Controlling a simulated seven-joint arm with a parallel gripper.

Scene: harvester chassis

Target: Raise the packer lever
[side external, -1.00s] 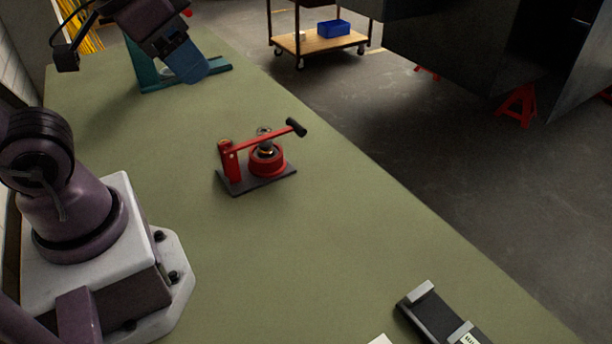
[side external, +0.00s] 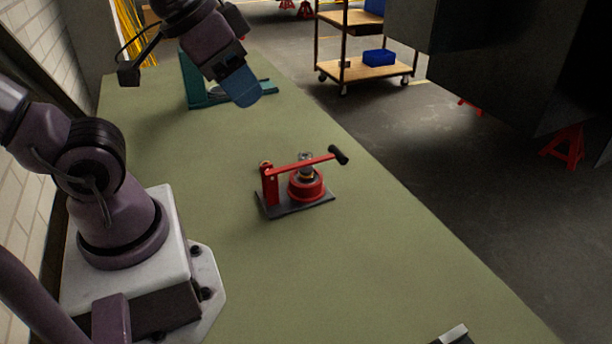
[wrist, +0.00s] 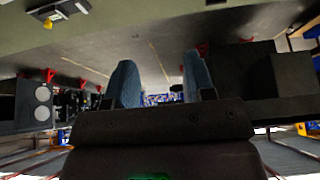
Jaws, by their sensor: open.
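The packer is a red device on a dark base plate (side external: 285,206) on the green bench. Its red lever (side external: 305,163) runs from a red upright post at the left, over a round red cup (side external: 307,187), to a black grip (side external: 339,155) at the right. The lever slopes slightly up toward the grip. My gripper (side external: 242,88), with blue fingers, is in the air beyond the packer and to its left, apart from it. In the wrist view the two blue fingers (wrist: 158,85) stand apart with nothing between them. The packer is not clearly visible there.
A teal stand (side external: 195,85) is on the bench behind my gripper. A dark bracket (side external: 452,335) lies at the bench's near edge. The bench around the packer is clear. A wheeled cart (side external: 350,72) and a large dark chassis (side external: 480,85) are beyond the bench.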

